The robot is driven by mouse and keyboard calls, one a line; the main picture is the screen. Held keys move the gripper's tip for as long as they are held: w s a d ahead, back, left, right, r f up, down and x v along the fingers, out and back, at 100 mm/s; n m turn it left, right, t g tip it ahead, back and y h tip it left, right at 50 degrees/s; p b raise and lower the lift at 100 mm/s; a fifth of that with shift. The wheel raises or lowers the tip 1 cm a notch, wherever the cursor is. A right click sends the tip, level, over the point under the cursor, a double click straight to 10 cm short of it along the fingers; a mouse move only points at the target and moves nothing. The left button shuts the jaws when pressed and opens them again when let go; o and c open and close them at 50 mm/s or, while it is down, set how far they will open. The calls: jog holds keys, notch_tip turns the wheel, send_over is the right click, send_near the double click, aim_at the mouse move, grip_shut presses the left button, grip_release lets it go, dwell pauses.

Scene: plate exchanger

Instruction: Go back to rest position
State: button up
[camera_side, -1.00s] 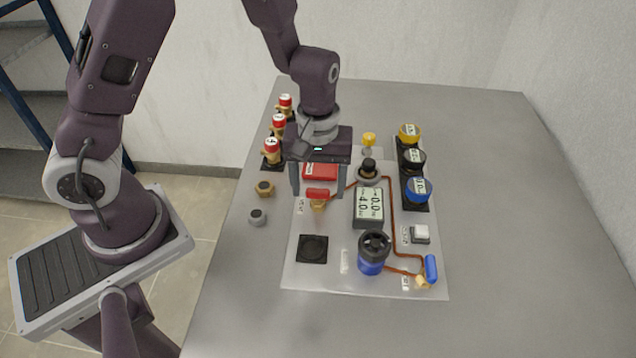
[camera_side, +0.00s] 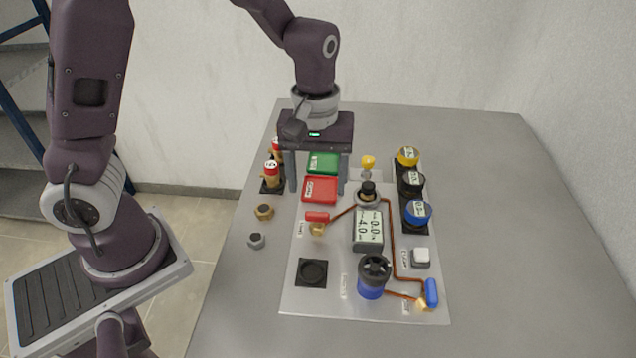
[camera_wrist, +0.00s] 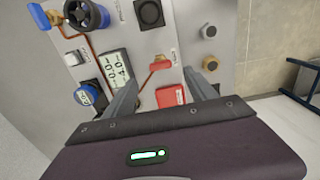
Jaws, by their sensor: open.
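My gripper (camera_side: 317,188) is open and empty in the side view, its two fingers pointing down above the back left part of the board. The fingers straddle a red tray (camera_side: 320,190) and a green tray (camera_side: 323,163) in the picture; I cannot tell the exact height. In the wrist view my gripper (camera_wrist: 166,92) shows its two fingers spread, with the red tray (camera_wrist: 170,96) seen between them. The light grey board (camera_side: 330,295) lies on the table and carries the plate exchanger parts.
A red-handled valve (camera_side: 317,218), a display (camera_side: 368,229), a blue-based knob (camera_side: 373,275) and a blue-handled valve (camera_side: 431,292) stand on the board. Red-capped fittings (camera_side: 272,172) stand at left. Yellow, black and blue capped parts (camera_side: 417,212) stand at right. The table (camera_side: 530,250) is clear at right.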

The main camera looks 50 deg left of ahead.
jog(key=s+a+r+m+t, duration=0.3)
jog(key=s+r+m, duration=0.6)
jog(key=s+r, duration=0.6)
jog(key=shift+s+t, duration=0.85)
jog(key=shift+t, duration=0.45)
jog(key=shift+a+r, duration=0.1)
dwell(2.3)
